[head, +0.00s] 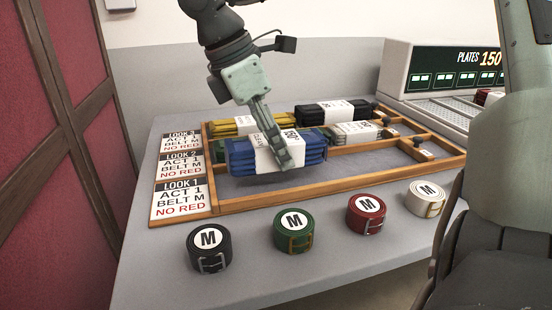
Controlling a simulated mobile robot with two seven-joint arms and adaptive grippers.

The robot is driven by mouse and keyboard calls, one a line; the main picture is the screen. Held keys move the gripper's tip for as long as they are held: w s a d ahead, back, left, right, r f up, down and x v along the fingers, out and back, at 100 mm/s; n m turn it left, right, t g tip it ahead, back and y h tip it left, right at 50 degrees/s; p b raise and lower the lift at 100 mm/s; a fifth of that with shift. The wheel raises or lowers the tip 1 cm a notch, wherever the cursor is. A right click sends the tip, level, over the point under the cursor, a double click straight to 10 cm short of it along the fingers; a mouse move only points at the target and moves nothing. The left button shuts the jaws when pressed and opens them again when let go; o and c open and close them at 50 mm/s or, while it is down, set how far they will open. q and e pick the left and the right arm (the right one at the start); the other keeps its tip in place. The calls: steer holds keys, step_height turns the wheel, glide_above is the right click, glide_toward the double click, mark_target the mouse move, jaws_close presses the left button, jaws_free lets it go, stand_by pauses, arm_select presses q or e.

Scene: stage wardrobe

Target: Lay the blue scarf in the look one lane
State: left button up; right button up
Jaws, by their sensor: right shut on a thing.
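The blue scarf (240,158) is a folded bundle with a white paper band. My right gripper (287,160) comes down from the top and is shut on it at the band. The scarf is over the look one lane (340,176), the front lane of the wooden rack (300,196). A dark shadow lies under it, and I cannot tell whether it touches the lane floor. The look one card (182,200) reads "ACT 1, BELT M, NO RED" at the lane's left end. My left gripper is not in view.
Behind stand a yellow bundle (222,130), a black bundle (313,114) and a banded bundle (352,130). In front of the rack lie black (208,262), green (293,245), red (365,225) and white (425,205) rolled belts. A "PLATES 150" machine (440,75) is at back right.

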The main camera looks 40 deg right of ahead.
mark_target(276, 163)
steer(key=shift+f, duration=1.6)
steer(key=shift+f, duration=0.1)
steer(key=shift+f, duration=0.1)
steer(key=o, duration=0.9)
steer(key=shift+o, duration=0.2)
steer(key=v, duration=1.2)
steer(key=shift+r, duration=0.2)
